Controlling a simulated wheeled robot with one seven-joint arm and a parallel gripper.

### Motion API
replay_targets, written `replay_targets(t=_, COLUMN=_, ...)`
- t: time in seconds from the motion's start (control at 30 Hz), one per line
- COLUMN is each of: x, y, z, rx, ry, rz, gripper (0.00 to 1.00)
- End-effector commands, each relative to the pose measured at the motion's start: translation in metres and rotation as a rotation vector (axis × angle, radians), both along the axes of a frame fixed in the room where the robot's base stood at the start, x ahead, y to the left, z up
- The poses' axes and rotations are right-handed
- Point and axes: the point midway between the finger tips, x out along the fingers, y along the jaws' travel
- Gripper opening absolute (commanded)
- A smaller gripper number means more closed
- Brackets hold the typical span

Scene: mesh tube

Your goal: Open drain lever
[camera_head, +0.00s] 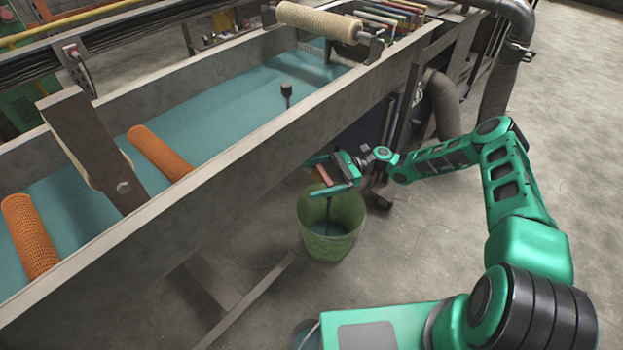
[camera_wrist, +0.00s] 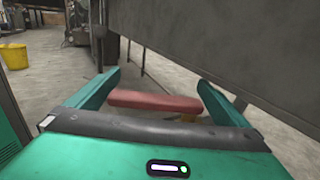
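The red drain lever (camera_wrist: 155,103) lies crosswise between the two teal fingers of my gripper (camera_wrist: 158,79) in the wrist view. Its ends come close to both fingers; I cannot tell whether they touch. The fingers stand wide apart. In the head view, my gripper (camera_head: 318,175) is beside the tank's near wall, above the bucket, with the small red lever (camera_head: 324,174) between its fingers. A thin teal strand, seemingly liquid, runs down into the green bucket (camera_head: 336,243). The drain's valve body is mostly hidden, with a brassy bit below the lever in the wrist view.
The long grey tank (camera_head: 175,215) holds teal liquid, with orange mesh tubes (camera_head: 160,152) at left and a pale roll (camera_head: 318,22) at the far end. A slanted support beam (camera_head: 245,300) stands left of the bucket. Open concrete floor lies to the right.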

Motion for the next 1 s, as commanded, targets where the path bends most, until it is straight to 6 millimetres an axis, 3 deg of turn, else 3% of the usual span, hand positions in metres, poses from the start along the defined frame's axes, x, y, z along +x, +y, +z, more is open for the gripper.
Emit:
replay_targets(t=0.23, x=0.004, y=-0.015, z=-0.001, rx=0.001, ry=0.001, rz=0.000, gripper=1.00)
replay_targets(t=0.7, x=0.028, y=-0.092, z=-0.001, rx=0.001, ry=0.001, rz=-0.003, gripper=1.00)
replay_targets(t=1.0, x=0.031, y=-0.105, z=-0.002, rx=0.000, ry=0.002, rz=-0.001, gripper=1.00)
